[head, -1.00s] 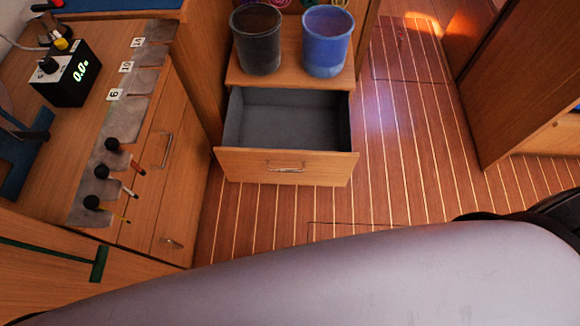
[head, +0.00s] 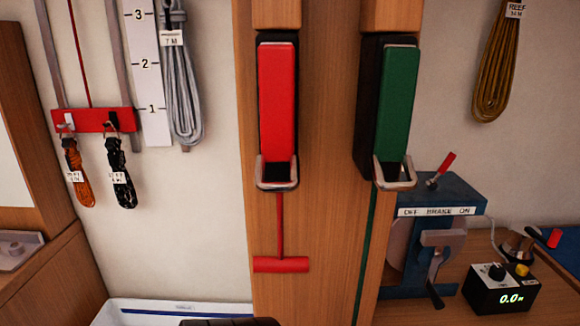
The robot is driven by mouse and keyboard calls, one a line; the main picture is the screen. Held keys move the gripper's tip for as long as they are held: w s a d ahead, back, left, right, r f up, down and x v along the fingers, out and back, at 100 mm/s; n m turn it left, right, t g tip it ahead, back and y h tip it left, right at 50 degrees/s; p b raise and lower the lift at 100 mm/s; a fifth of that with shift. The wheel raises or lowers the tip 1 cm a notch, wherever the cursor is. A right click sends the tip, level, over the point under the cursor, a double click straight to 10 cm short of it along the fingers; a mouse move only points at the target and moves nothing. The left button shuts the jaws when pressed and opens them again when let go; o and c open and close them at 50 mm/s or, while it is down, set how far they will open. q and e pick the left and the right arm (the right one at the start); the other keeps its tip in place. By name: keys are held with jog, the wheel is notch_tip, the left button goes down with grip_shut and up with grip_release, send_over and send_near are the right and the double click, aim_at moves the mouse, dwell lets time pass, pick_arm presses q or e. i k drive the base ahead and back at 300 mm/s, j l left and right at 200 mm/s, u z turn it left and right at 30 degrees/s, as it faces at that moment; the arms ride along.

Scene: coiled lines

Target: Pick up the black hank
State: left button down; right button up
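The black hank (head: 121,174) hangs at the left in the head view, from a hook under a red bar (head: 94,120). Neither of my grippers can be made out in the head view. A dark shape cut off at the bottom edge cannot be identified.
A grey hank (head: 182,90) hangs beside a numbered white scale (head: 148,70). A wooden post bears red (head: 278,105) and green (head: 398,115) clutches. A white bin (head: 180,312) stands below. At right are a brake device (head: 430,230), a black meter (head: 502,290) and a brown hank (head: 498,70).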

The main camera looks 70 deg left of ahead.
aim_at(118, 179)
jog(key=u, duration=3.35)
jog(key=i+j, duration=0.05)
